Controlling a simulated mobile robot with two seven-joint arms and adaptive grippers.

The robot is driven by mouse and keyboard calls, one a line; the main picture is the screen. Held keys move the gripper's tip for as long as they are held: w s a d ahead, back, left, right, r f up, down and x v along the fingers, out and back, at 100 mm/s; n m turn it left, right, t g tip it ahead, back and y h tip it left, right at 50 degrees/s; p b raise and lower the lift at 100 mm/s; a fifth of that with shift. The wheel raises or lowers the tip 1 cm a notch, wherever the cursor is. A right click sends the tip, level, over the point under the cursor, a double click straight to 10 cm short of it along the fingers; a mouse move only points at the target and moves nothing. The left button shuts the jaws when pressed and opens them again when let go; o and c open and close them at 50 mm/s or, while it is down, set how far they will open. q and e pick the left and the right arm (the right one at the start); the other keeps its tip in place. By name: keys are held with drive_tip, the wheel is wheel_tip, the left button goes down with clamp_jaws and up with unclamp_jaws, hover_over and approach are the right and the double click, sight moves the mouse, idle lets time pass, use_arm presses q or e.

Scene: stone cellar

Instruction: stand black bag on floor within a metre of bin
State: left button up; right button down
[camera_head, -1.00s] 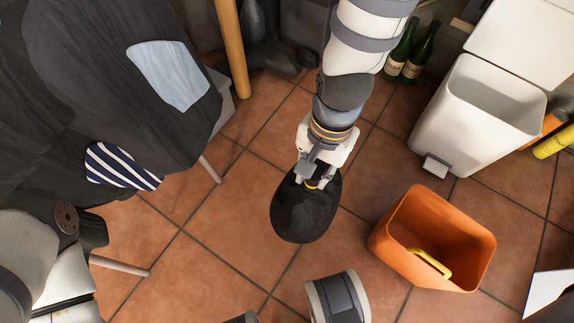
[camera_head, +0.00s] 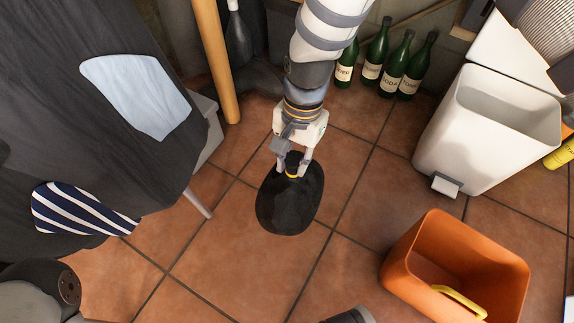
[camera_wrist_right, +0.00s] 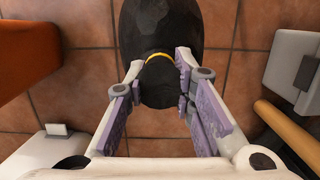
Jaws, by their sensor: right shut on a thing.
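The black bag (camera_head: 290,205) hangs in my right gripper (camera_head: 294,168) in the head view, over the tiled floor. My right gripper is shut on its neck, beside a yellow tie. In the right wrist view the bag (camera_wrist_right: 160,30) bulges beyond the fingers (camera_wrist_right: 160,95), and the yellow tie shows between them. Whether the bag touches the floor is unclear. The white pedal bin (camera_head: 490,130) stands to the right of the bag with its lid (camera_head: 510,50) raised; it looks empty. My left gripper is not clearly in view.
An orange bucket (camera_head: 405,265) with a yellow handle stands at the lower right. Several green bottles (camera_head: 375,60) stand at the back. Dark cloth with a striped tie (camera_head: 80,212) fills the left, near a wooden post (camera_head: 212,60). Floor tiles around the bag are clear.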

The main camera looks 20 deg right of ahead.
drive_tip(key=w+f+b, duration=0.2)
drive_tip(key=w+f, duration=0.1)
drive_tip(key=shift+d+f, duration=0.1)
drive_tip(key=shift+f, duration=0.1)
use_arm(q)
drive_tip(key=shift+s+f+g+b, duration=0.2)
drive_tip(key=shift+s+f+b, duration=0.1)
drive_tip(key=shift+f, duration=0.35)
drive_tip(key=shift+s+f+g+b, duration=0.2)
drive_tip(key=shift+f+b, duration=0.05)
drive_tip(key=shift+f, duration=0.35)
use_arm(e)
drive_tip(key=shift+w+f, duration=0.1)
drive_tip(key=shift+f, duration=1.55)
drive_tip(key=c, duration=1.4)
unclamp_jaws()
drive_tip(key=shift+o, duration=0.2)
